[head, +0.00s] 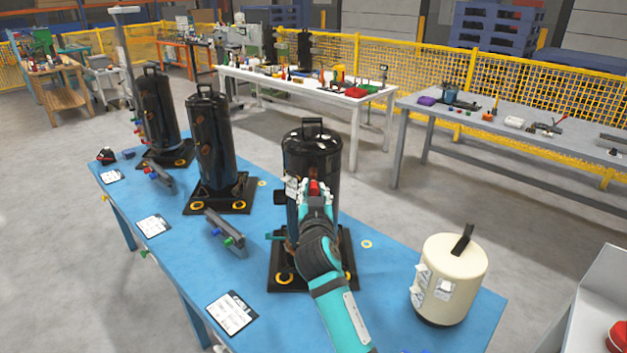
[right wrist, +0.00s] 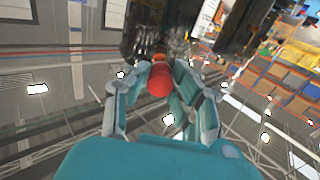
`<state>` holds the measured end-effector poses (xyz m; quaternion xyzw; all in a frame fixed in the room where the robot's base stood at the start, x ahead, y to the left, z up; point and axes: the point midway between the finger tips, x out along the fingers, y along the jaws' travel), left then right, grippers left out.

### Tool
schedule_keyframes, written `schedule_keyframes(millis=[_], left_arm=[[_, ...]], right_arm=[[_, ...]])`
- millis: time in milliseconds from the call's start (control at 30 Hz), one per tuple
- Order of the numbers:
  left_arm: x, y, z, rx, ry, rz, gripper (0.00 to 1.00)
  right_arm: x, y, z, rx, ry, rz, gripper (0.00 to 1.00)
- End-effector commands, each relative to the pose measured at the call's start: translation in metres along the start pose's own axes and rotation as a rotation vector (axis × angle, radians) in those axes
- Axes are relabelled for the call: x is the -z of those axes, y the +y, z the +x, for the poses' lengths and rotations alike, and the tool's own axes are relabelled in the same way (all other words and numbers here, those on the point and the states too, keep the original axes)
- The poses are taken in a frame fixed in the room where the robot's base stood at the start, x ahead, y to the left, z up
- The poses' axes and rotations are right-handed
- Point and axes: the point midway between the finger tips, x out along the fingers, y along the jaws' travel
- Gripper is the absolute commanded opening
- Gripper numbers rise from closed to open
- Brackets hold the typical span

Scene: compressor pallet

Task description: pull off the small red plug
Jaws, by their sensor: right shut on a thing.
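The small red plug (head: 315,187) shows at the front of the nearest black compressor (head: 312,155), between the fingertips of my right gripper (head: 316,196). In the right wrist view the plug (right wrist: 159,82) is a red rounded piece with an orange part behind it. The fingers of my right gripper (right wrist: 160,90) close on it from both sides. The dark compressor body (right wrist: 155,30) is just behind the plug. Whether the plug still sits on its fitting is hidden. My left gripper is not in view.
Two more black compressors (head: 211,140) (head: 157,110) stand to the left on the blue table (head: 185,255). A cream tank (head: 449,280) stands at the right. Small blocks with coloured plugs (head: 225,234) and clipboards (head: 233,312) lie along the front.

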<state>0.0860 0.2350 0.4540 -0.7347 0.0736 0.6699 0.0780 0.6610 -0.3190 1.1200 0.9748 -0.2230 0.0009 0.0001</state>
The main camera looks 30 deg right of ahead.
Motion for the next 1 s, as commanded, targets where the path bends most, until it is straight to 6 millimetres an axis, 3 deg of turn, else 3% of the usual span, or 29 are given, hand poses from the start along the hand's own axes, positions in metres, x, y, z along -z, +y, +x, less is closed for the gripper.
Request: schedule_keyframes(millis=[500, 1000], left_arm=[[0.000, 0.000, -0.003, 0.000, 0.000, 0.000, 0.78], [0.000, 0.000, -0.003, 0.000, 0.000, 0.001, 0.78]], right_arm=[[0.000, 0.000, -0.021, 0.001, -0.001, 0.000, 0.00], [-0.002, 0.000, -0.025, 0.003, -0.002, -0.001, 0.00]])
